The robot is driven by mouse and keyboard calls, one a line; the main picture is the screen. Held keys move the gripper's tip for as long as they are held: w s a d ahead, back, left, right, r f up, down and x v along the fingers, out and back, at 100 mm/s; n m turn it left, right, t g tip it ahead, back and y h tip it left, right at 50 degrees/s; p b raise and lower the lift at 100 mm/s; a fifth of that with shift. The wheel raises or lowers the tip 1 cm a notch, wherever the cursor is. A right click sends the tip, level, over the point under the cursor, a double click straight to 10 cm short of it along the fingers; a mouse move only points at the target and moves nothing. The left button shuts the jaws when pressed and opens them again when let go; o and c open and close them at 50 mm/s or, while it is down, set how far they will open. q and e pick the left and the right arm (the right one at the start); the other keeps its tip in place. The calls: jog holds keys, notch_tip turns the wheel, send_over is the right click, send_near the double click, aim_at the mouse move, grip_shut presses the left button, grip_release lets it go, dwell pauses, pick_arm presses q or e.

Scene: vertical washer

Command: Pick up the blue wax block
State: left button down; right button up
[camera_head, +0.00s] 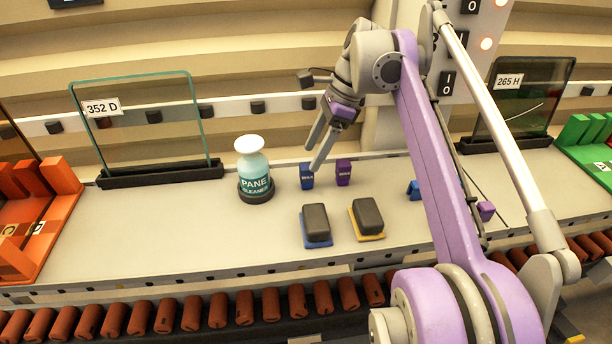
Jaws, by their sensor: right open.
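A small blue wax block (307,175) stands upright on the pale bench, between the pane cleaner bottle and a purple block of like shape. My right gripper (318,153) is open, its fingers pointing down towards the blue block. Nothing shows between the fingers. Another blue block (413,189) sits further right, partly hidden behind my right arm. My left gripper is not in view.
The purple wax block (344,172) stands close to the right. The pane cleaner bottle (254,172) is to the left. Two dark sponge-like blocks on blue (318,243) and yellow (369,237) bases lie in front. A glass pane (140,120) stands behind left; brown rollers line the front.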

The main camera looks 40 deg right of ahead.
aim_at(308, 166)
jog(key=x, duration=0.5)
jog(key=shift+s+a, duration=0.15)
jog(key=shift+s, duration=0.1)
grip_shut()
